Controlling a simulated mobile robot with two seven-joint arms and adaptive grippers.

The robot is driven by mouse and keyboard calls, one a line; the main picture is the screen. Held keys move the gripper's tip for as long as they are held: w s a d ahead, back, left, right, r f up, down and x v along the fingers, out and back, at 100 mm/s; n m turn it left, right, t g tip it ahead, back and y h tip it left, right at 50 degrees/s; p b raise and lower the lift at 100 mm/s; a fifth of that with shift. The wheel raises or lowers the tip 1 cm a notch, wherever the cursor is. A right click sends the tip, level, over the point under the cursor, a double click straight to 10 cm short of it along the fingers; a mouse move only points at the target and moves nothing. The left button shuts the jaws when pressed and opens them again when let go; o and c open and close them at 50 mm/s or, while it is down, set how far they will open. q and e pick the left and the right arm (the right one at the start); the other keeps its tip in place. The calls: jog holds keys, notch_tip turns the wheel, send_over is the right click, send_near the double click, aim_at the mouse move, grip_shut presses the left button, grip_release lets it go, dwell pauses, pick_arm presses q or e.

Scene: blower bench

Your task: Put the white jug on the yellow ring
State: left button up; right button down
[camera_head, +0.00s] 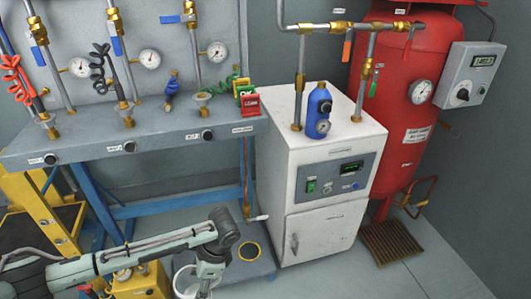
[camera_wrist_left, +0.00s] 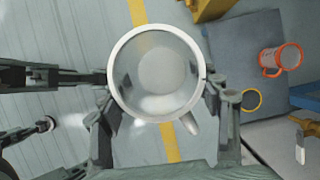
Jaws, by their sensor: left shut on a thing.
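The white jug (camera_wrist_left: 155,70) is between the fingers of my left gripper (camera_wrist_left: 156,80), seen from above with its mouth open and its inside empty. Its handle points down and right in the left wrist view. In the head view the jug (camera_head: 180,283) shows at the bottom edge, partly hidden by my left gripper (camera_head: 205,284). The yellow ring (camera_head: 249,261) lies flat on a grey-blue platform, right of the jug. The ring (camera_wrist_left: 260,99) also shows right of the gripper in the left wrist view, apart from the jug.
An orange-rimmed mug (camera_wrist_left: 270,60) is near the ring in the left wrist view. The white cabinet (camera_head: 320,230) stands right of the platform (camera_head: 225,271). The blue-legged bench (camera_head: 130,140) is behind. A yellow stand (camera_head: 50,220) is at the left.

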pick_arm(q)
jog(key=w+d+r+n+g+h, duration=0.1)
jog(key=d+r+n, duration=0.35)
jog(key=r, duration=0.35)
jog(key=w+d+r+n+g+h, duration=0.1)
jog(key=d+r+n+h, duration=0.15)
jog(key=r+n, duration=0.4)
jog(key=w+d+r+n+g, duration=0.1)
jog(key=w+d+r+n, duration=0.2)
jog(key=r, duration=0.7)
jog(key=s+a+r, duration=0.1)
jog(key=a, duration=0.8)
jog(key=shift+s+a+n, duration=0.25)
jog(key=shift+a+n, duration=0.1)
jog(key=shift+n, duration=0.05)
jog(key=shift+h, duration=0.25)
jog(key=shift+d+g, duration=0.1)
jog(key=shift+g, duration=0.2)
pick_arm(e)
jog(key=shift+s, duration=0.1)
jog(key=shift+s+f, duration=0.15)
jog(key=shift+s, duration=0.2)
